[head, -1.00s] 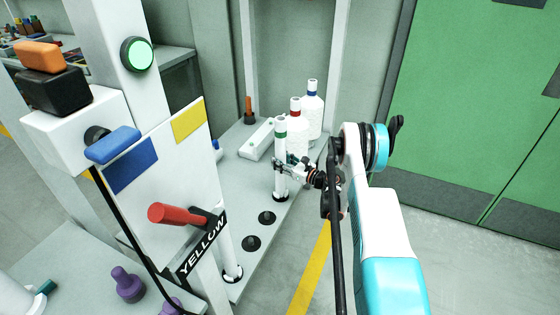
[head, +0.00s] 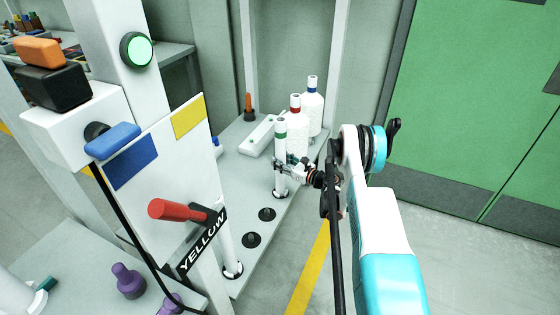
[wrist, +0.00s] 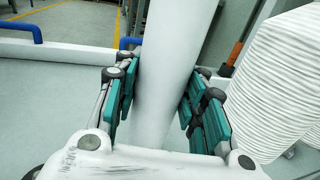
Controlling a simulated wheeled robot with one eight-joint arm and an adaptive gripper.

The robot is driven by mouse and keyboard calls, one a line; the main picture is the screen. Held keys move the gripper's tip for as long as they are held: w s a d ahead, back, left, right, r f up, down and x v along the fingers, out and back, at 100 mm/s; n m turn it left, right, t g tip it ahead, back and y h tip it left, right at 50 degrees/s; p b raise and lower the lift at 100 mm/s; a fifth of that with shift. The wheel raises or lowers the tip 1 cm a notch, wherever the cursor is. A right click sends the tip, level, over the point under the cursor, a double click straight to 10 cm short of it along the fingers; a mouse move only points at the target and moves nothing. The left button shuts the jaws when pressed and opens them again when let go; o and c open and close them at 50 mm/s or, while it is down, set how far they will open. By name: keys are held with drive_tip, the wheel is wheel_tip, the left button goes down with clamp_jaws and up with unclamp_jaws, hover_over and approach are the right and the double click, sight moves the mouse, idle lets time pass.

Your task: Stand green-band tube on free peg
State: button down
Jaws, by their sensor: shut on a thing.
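The green-band tube (head: 280,150) is a slim white tube with a green band near its top. It stands upright over a round black peg base (head: 281,196) on the grey deck; whether its lower end touches the base is too small to tell. My gripper (head: 281,167) is shut on the tube around its middle. In the wrist view the white tube (wrist: 172,60) lies between the teal finger pads of my gripper (wrist: 158,98). Two bare black pegs (head: 266,214) (head: 252,240) stand nearer on the deck. Any peg inside the tube is hidden.
White wound spools with a red-band tube (head: 297,143) and a blue-band tube (head: 314,110) stand close behind; one spool (wrist: 275,80) is right of the gripper. A white plain tube (head: 228,250) stands at the near end. The yellow-labelled panel (head: 160,160) rises at left.

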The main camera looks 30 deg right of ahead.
drive_tip(key=c, duration=0.9)
unclamp_jaws()
drive_tip(key=shift+c, duration=0.2)
drive_tip(key=o, duration=0.9)
drive_tip(key=shift+o, duration=0.2)
wheel_tip(320, 180, up, 26)
drive_tip(key=p, duration=0.9)
